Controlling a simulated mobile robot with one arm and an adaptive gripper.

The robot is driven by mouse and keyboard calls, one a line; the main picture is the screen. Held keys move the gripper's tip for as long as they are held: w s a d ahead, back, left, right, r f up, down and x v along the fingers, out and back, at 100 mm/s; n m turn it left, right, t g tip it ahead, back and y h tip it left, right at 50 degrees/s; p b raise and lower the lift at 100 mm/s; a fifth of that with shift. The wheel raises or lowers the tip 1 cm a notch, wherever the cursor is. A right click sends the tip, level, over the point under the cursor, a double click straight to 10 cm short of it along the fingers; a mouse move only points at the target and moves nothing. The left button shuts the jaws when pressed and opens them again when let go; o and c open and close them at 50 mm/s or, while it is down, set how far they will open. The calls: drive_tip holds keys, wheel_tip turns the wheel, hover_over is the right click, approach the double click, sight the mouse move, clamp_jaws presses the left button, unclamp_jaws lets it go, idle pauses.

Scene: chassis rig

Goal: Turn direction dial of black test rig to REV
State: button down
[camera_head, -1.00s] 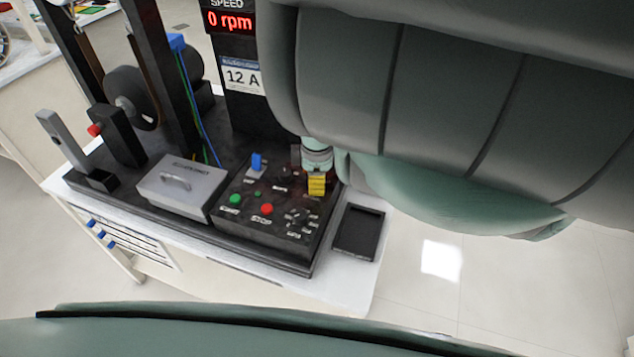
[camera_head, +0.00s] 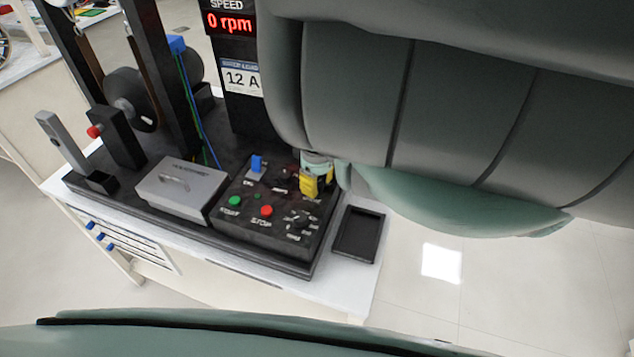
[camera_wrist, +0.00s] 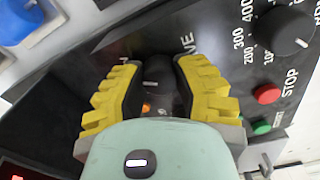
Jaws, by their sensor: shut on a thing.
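The black test rig (camera_head: 235,222) stands on a white bench, its control panel at the right end. My gripper (camera_head: 311,184) is at the panel's back right corner in the head view. In the wrist view my gripper (camera_wrist: 157,84) has its yellow fingers on both sides of a black knob, the direction dial (camera_wrist: 158,70), and is shut on it. Letters "VE" and "ON" show beside the fingers. The rest of the dial's labels are covered, so I cannot tell which mark it points to. The rig's display (camera_head: 229,20) reads 0 rpm.
The panel also carries a blue switch (camera_head: 256,163), a green button (camera_head: 234,201), a red STOP button (camera_head: 266,211) and a numbered black dial (camera_head: 300,220). A grey lidded box (camera_head: 182,188) stands left of it. An empty black tray (camera_head: 358,234) lies to the right.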

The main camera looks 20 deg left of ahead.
sight(318, 181)
idle(0.4)
drive_tip(key=c, duration=0.6)
unclamp_jaws()
drive_tip(key=shift+r, duration=0.15)
wheel_tip(318, 181, up, 5)
drive_tip(key=shift+w+r, duration=0.15)
drive_tip(key=shift+r, duration=0.95)
